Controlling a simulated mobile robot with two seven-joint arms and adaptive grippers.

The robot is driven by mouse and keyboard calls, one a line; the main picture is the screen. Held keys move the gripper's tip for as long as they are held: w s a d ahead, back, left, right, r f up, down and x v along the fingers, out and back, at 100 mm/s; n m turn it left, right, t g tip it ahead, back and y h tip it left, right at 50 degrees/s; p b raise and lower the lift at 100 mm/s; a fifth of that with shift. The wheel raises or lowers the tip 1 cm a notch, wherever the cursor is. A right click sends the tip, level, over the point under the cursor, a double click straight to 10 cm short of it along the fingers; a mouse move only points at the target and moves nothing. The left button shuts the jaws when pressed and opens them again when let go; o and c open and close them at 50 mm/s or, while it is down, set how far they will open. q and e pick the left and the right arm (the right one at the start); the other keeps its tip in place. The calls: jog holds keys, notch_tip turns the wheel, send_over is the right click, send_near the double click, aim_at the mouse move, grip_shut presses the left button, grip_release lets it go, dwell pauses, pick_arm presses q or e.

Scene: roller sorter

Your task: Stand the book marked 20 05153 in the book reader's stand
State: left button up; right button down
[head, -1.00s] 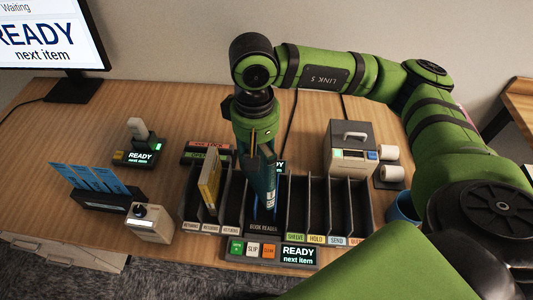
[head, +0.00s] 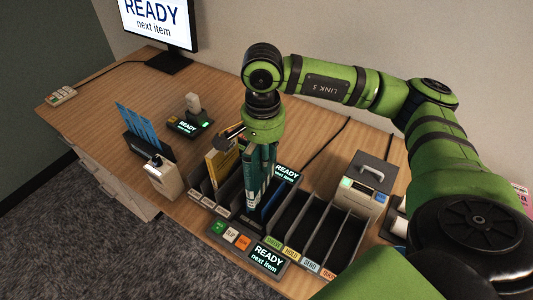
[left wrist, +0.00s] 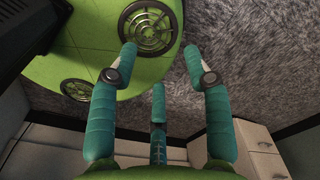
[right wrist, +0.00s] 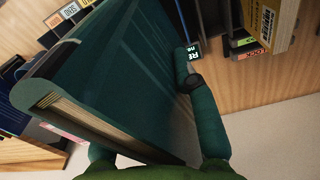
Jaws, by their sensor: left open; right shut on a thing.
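My right gripper (head: 262,158) is shut on a dark teal book (right wrist: 120,75). In the head view the book hangs roughly upright over the middle of the slotted rack, its lower end close to the book reader's stand (head: 272,203), which has blue edges. I cannot tell whether the book touches the stand. The right wrist view shows the cover and page edges large; one finger is on the near side and the other is mostly hidden. The number on the book is not readable. My left gripper (left wrist: 165,65) is open and empty, seen only in the left wrist view, above the carpet.
A yellow book (head: 220,160) stands in a left slot of the rack, close to the right gripper. Dark empty slots (head: 320,228) lie to the right. A button panel (head: 250,250) is in front. A grey printer-like box (head: 362,185) stands at right, a holder with blue cards (head: 137,128) at left.

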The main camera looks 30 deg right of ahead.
aim_at(265, 179)
pick_arm(q)
jog(key=w, duration=0.5)
pick_arm(e)
jog(key=f+b, duration=0.2)
jog(key=f+m+b, duration=0.1)
jog(key=f+b, duration=0.1)
jog(key=f, duration=0.1)
jog(key=w+d+f+m+b, duration=0.1)
jog(key=f+b, duration=0.1)
jog(key=f, duration=0.1)
jog(key=shift+f+b, duration=0.2)
jog(key=shift+b, duration=0.15)
jog(key=shift+s+f+b, duration=0.1)
jog(key=shift+f+b, duration=0.35)
pick_arm(q)
notch_tip(265, 179, down, 8)
jog(key=s, duration=0.2)
jog(key=shift+a+r, duration=0.15)
jog(key=shift+a, duration=0.1)
jog(key=shift+f+b, duration=0.75)
pick_arm(e)
jog(key=shift+f, duration=0.65)
jog(key=c, duration=0.9)
grip_release()
pick_arm(q)
jog(key=shift+s, duration=0.1)
